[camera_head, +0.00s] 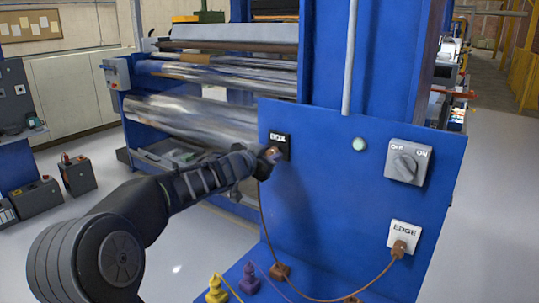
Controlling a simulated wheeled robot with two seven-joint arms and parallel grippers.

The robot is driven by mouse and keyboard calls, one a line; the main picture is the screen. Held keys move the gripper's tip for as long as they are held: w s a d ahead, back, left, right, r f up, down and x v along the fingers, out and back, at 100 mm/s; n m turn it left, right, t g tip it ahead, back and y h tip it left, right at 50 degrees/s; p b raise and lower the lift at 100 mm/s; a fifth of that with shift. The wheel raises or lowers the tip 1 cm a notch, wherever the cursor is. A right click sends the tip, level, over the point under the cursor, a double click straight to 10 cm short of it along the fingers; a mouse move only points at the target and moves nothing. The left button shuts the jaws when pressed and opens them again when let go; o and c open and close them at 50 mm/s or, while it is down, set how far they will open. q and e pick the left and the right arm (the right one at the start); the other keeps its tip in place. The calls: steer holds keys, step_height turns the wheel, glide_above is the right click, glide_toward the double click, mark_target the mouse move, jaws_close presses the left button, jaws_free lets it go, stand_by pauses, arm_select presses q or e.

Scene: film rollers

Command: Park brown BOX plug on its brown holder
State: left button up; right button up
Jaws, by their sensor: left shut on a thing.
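My left gripper (266,160) is shut on a brown plug (273,153) at the black socket plate (281,140) on the blue panel. The plate's label is small and blurred. The plug is mostly hidden by the fingers, and I cannot tell whether it is still seated in the socket. A brown cord (261,205) hangs down from there. A brown block (281,271), which looks like a brown holder, sits on the blue ledge at the panel's foot. A second brown piece (351,299) shows at the bottom edge, cut off. My right gripper is out of view.
Another brown plug (398,249) sits in the white EDGE socket (405,232). A grey rotary switch (408,163) and a pale round lamp (359,144) are on the panel. Yellow (217,290) and purple (250,279) pieces stand left on the ledge. Metal rollers (195,115) lie behind.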

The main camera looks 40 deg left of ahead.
arm_select(q)
jaws_close()
steer(key=shift+s, duration=0.15)
steer(key=shift+s, duration=2.35)
steer(key=shift+s+p, duration=0.15)
steer(key=shift+p, duration=0.2)
steer(key=p+v, duration=0.5)
steer(key=v, duration=0.5)
steer(key=shift+s, duration=0.4)
steer(key=shift+r, duration=0.15)
